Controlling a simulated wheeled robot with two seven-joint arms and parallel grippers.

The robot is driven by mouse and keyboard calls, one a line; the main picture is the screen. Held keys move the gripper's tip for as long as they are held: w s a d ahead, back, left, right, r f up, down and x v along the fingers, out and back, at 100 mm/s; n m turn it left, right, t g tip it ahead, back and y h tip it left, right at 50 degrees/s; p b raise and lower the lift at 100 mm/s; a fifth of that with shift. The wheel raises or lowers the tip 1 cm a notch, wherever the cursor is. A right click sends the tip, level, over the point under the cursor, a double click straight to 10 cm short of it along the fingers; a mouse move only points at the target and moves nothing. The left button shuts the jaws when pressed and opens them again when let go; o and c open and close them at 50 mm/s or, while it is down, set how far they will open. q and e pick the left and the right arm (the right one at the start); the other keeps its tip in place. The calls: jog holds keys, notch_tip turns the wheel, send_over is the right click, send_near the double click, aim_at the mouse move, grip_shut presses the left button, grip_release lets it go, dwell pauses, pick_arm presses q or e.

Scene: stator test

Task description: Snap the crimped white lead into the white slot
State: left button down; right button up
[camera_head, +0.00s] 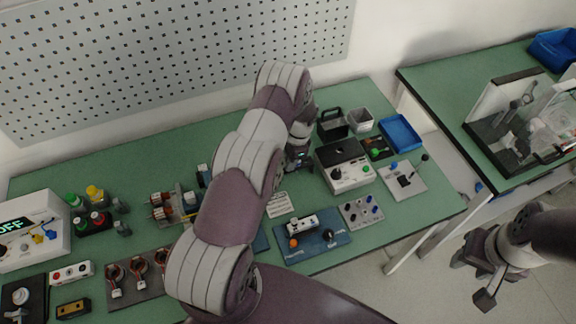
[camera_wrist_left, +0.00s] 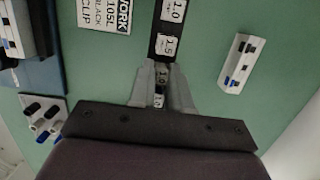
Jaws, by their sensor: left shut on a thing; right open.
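My left gripper (camera_head: 299,160) is above the middle of the green bench, beside the black-topped box. In the left wrist view its fingers (camera_wrist_left: 162,92) are shut on a small dark piece with white number labels, in line with a black strip (camera_wrist_left: 165,35) labelled 1.0 and 1.5. I cannot tell whether piece and strip are one. No crimped white lead can be made out. A white block (camera_head: 298,225) stands on the blue mat (camera_head: 335,248); whether it holds the white slot is unclear. My right gripper (camera_head: 484,274) is open and empty, off the bench's right side.
A printed card (camera_head: 278,204) lies near the mat. A white block with blue parts (camera_wrist_left: 241,63) lies right of my left fingers. A black-topped box (camera_head: 345,173), knob panel (camera_head: 361,211) and blue tray (camera_head: 400,132) stand right. Copper coils (camera_head: 140,268) lie front left. My left arm hides the bench middle.

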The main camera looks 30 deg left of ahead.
pick_arm(q)
jog(key=shift+r+p, duration=1.85)
jog(key=shift+r, duration=1.05)
jog(key=shift+s+d, duration=0.15)
jog(key=shift+d, duration=0.2)
jog(key=s+d+r+b, duration=0.3)
jog(key=s+d+b, duration=0.1)
jog(key=s+d, duration=0.9)
jog(key=f+b, duration=0.2)
jog(key=f, duration=0.1)
jog(key=s+a+f+b, duration=0.1)
jog(key=f+b, duration=0.1)
jog(key=shift+f, duration=0.15)
